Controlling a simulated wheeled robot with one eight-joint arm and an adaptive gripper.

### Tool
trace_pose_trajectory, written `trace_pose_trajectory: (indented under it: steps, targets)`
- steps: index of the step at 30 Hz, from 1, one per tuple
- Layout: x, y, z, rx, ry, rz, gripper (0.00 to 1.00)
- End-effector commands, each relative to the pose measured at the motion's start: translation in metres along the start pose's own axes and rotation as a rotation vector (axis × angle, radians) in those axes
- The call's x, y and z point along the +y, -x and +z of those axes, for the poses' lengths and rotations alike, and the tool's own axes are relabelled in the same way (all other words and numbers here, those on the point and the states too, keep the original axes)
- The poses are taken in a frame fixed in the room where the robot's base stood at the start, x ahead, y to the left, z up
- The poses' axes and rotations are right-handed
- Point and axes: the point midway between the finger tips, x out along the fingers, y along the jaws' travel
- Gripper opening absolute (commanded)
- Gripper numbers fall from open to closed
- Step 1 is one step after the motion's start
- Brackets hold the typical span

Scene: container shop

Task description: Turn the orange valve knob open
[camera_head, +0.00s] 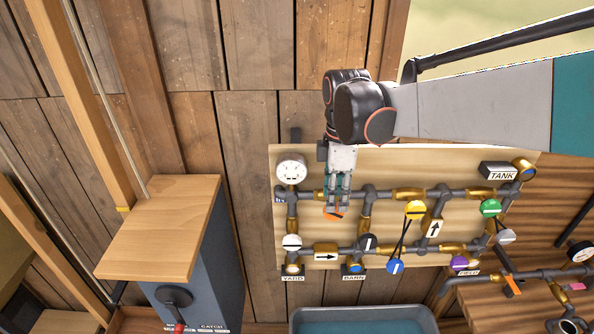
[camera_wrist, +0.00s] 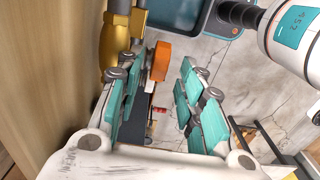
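The orange valve knob (camera_head: 334,212) sits on the upper pipe of the valve board, partly hidden behind my gripper in the head view. My gripper (camera_head: 338,204) points down at it from above. In the wrist view the orange knob (camera_wrist: 161,61) lies just beyond the fingertips. My gripper (camera_wrist: 165,85) is open there, with a clear gap between its teal-padded fingers. The knob is nearer the left finger, close to its tip; I cannot tell whether they touch. A brass valve body (camera_wrist: 121,42) stands left of the knob.
The board (camera_head: 385,170) carries yellow (camera_head: 415,209), green (camera_head: 490,207), blue (camera_head: 395,266), purple (camera_head: 459,263), white (camera_head: 291,242) and black (camera_head: 367,242) knobs, plus a gauge (camera_head: 291,170). A water trough (camera_head: 362,314) stands below. A wood-topped cabinet (camera_head: 160,222) is at left.

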Motion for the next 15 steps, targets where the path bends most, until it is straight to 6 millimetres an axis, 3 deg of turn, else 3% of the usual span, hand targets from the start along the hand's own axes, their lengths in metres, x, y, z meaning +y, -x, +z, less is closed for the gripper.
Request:
trace_pose_trajectory:
  steps: [6, 15]
  targets:
    - [0.001, -0.029, 0.000, 0.000, 0.000, 0.000, 0.35]
    - [0.000, -0.038, 0.000, 0.000, 0.000, 0.000, 0.35]
